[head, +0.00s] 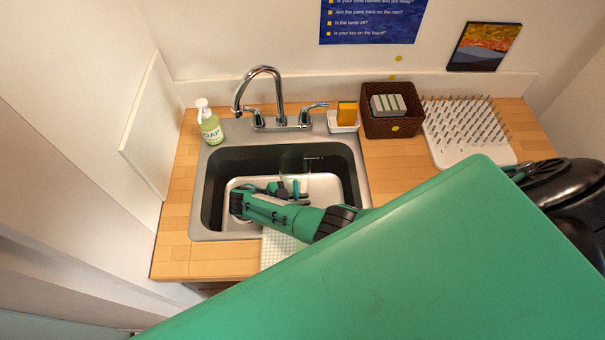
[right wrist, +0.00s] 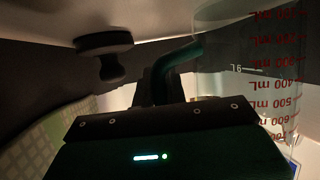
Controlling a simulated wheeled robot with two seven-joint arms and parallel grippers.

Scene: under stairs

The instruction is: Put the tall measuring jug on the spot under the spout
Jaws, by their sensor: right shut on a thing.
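The measuring jug (right wrist: 262,75) is clear with red mL marks and fills the right of the right wrist view. In the head view it shows only faintly (head: 291,164), over the sink basin. My right gripper (head: 287,190) is shut on the jug, low inside the sink area. A green finger shows beside the jug's wall in the right wrist view. The chrome spout (head: 238,104) arches from the tap at the sink's back, above and left of the gripper. I cannot make out the spot under it or whether the jug touches anything. My left gripper is out of view.
The dark sink (head: 215,180) holds a white tub (head: 335,187). A soap bottle (head: 210,127), a sponge dish (head: 343,126), a brown basket (head: 380,127) and a spiked drying rack (head: 458,135) stand around it. My green arm hides the right foreground. Clear counter (head: 180,190) lies left.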

